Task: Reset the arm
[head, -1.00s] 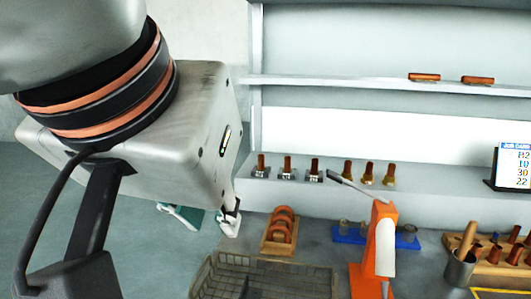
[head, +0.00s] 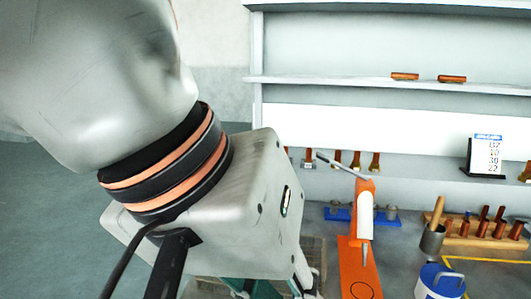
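My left arm fills the left and centre of the head view, with its grey wrist housing (head: 240,215) close to the camera. Pale and dark end parts of my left gripper (head: 306,281) show below the housing at the bottom edge. The rest of the gripper is hidden behind the housing, so its opening cannot be judged. A teal piece (head: 246,287) shows beside these parts; whether it is held cannot be told. My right gripper is out of view.
An orange stand (head: 358,265) with a lever is right of the gripper. A wire basket (head: 205,288) is mostly covered by my arm. A blue tray (head: 340,214), wooden rack (head: 462,232), metal cup (head: 432,239) and blue-lidded container (head: 440,281) stand at right. Shelves (head: 330,82) line the back.

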